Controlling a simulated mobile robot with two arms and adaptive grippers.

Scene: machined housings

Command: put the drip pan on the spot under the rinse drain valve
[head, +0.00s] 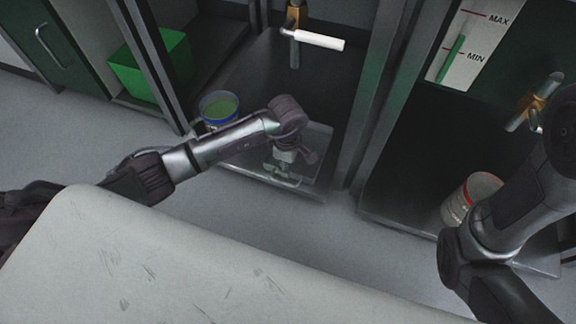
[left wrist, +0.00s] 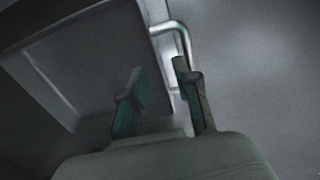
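The drip pan is a shallow grey tray (head: 318,140) on the floor of the middle bay, near its front edge. Its bar handle (head: 272,177) faces the front. My left gripper (head: 284,165) is over the pan's handle side. In the left wrist view the pan (left wrist: 100,50) fills the upper left, and its metal handle (left wrist: 181,36) runs down between the fingers of my left gripper (left wrist: 160,92), which stand apart. Whether a finger touches the handle is unclear. A brass valve with a white lever (head: 315,40) is above the middle bay. Another brass valve (head: 540,100) is in the right bay; no label identifies either.
A blue-rimmed can (head: 218,107) stands left of the pan. A red-rimmed can (head: 470,198) stands in the right bay near my right arm. A post (head: 375,100) separates the bays. A green bin (head: 150,66) sits at the left. A pale worktop (head: 190,260) fills the foreground.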

